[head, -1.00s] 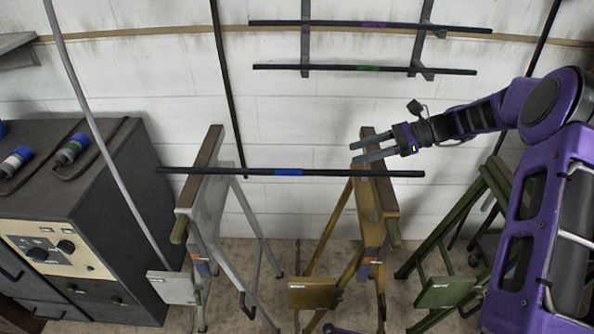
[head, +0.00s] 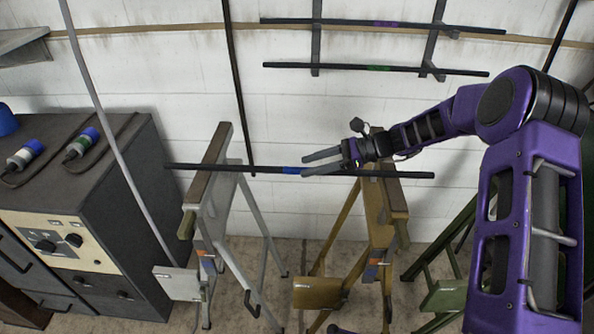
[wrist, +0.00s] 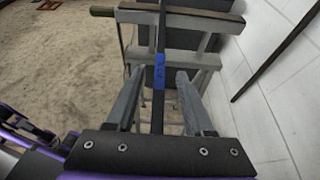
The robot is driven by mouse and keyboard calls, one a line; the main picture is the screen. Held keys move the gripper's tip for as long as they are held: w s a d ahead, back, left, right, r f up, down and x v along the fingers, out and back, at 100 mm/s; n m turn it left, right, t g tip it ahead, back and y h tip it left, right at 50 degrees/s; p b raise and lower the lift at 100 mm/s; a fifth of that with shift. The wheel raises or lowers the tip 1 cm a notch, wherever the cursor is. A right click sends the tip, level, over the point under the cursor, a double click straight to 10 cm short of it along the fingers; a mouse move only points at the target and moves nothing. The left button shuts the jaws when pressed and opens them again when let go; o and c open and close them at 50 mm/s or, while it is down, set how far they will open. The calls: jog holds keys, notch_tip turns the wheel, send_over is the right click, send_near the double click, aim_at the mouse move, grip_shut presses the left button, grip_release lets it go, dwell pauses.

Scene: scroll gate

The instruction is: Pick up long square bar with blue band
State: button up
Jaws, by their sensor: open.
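The long dark square bar (head: 225,168) lies level across the tops of a grey trestle and a tan trestle. Its blue band (head: 291,170) is near the middle, in the gap between the trestles. My gripper (head: 304,164) is open at the band, partly covering its right end in the head view. In the wrist view the bar runs away from me between the two fingers (wrist: 157,88), with the blue band (wrist: 160,72) just beyond or near the fingertips. I cannot tell how far the fingers are above the bar.
The grey trestle (head: 212,180) and tan trestle (head: 379,215) stand before a white wall. Bars with a purple band (head: 387,23) and a green band (head: 379,68) rest on wall brackets above. A dark cabinet (head: 115,215) stands at left, a green trestle (head: 440,255) at right.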

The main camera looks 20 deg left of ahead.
jog(key=shift+x, duration=0.9)
grip_shut()
dwell(0.6)
jog(key=shift+r, duration=0.2)
